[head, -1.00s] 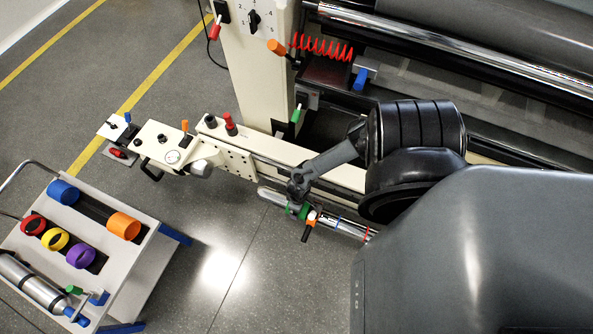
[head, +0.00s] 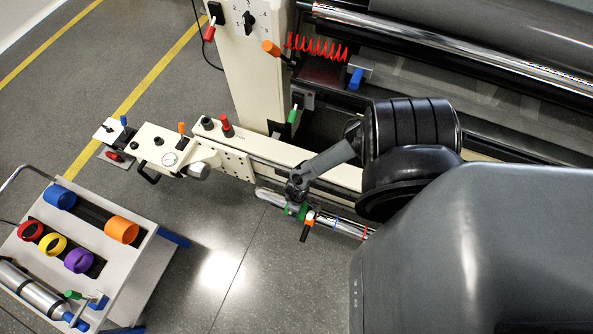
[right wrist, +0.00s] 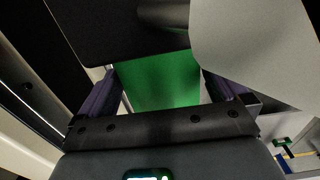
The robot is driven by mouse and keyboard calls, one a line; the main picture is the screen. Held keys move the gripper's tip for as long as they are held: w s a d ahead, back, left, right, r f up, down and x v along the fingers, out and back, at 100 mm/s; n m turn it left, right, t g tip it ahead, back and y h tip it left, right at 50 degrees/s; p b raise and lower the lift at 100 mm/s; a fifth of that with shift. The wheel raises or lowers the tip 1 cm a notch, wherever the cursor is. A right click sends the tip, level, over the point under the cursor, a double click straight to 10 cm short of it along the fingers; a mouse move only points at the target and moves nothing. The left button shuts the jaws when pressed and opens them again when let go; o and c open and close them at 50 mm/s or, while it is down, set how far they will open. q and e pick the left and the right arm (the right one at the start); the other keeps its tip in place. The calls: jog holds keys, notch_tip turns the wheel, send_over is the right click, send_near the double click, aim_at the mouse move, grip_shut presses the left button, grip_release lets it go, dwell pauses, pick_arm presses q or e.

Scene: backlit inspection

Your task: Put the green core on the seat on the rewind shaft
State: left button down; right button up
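The silver rewind shaft (head: 350,228) runs below the cream beam in the head view, with a blue ring and a red ring around it; which stretch is the seat I cannot tell. Its right part is hidden behind my right arm. In the right wrist view the green core (right wrist: 160,82) fills the space between the two purple fingers of my right gripper (right wrist: 163,92), which look shut on it. The core's ends are hidden there. In the head view the core and right gripper are hidden behind my arm. My left gripper is not in view.
A cart (head: 150,262) holds blue, orange, red, yellow and purple cores. The floor between is clear.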

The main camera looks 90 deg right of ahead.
jog(key=shift+r+p, duration=0.4)
jog(key=shift+r, duration=0.1)
notch_tip(320, 180, up, 10)
jog(key=p, duration=0.5)
jog(key=shift+f, duration=0.1)
jog(key=shift+a, duration=0.1)
